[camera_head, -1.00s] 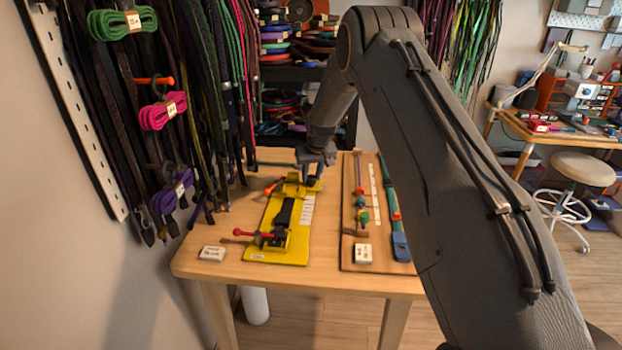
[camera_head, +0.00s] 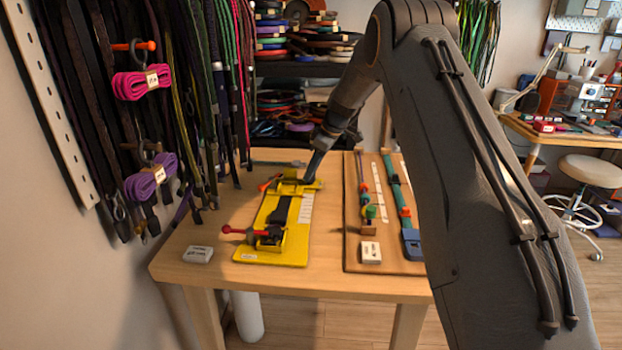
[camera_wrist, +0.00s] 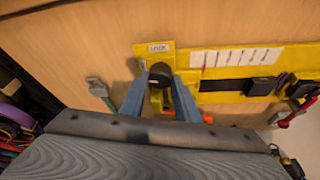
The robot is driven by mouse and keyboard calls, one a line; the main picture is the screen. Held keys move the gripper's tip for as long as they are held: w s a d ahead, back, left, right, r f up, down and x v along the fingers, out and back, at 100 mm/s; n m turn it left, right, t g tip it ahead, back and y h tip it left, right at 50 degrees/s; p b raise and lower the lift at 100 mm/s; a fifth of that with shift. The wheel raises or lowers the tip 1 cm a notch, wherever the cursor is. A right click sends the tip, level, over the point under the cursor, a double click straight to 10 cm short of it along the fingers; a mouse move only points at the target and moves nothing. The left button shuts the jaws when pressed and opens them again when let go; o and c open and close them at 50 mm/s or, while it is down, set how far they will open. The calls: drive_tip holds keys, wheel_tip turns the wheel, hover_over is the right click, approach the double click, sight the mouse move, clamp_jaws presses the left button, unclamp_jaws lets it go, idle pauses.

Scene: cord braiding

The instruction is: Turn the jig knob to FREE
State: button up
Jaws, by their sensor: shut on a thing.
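The yellow jig (camera_head: 299,240) lies on the wooden table, with a black strap (camera_head: 281,211) along its middle. In the wrist view its black round knob (camera_wrist: 160,74) stands at the jig's left end, below a small white label (camera_wrist: 158,48) too small to read surely. My gripper (camera_wrist: 159,82) has its two blue-grey fingers on either side of the knob and is shut on it. In the head view my gripper (camera_head: 313,168) reaches down to the jig's far end, and the knob is not clear there. The knob's pointer setting cannot be told.
A red-handled clamp (camera_head: 248,233) sits at the jig's near end. A wooden board (camera_head: 349,253) with cords lies to the right. A white block (camera_head: 198,254) rests at the table's left front. Hanging cords (camera_head: 180,110) crowd the left wall.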

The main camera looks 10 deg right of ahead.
drive_tip(key=shift+w+d+n+g+b, duration=0.15)
drive_tip(key=shift+n+g+b, duration=0.35)
drive_tip(key=shift+n+b, duration=0.7)
drive_tip(key=shift+n, duration=0.4)
drive_tip(key=o, duration=1)
drive_tip(key=shift+o, duration=0.2)
drive_tip(key=shift+y, duration=0.3)
drive_tip(key=v, duration=0.7)
drive_tip(key=shift+r+b, duration=0.3)
drive_tip(key=shift+r, duration=0.1)
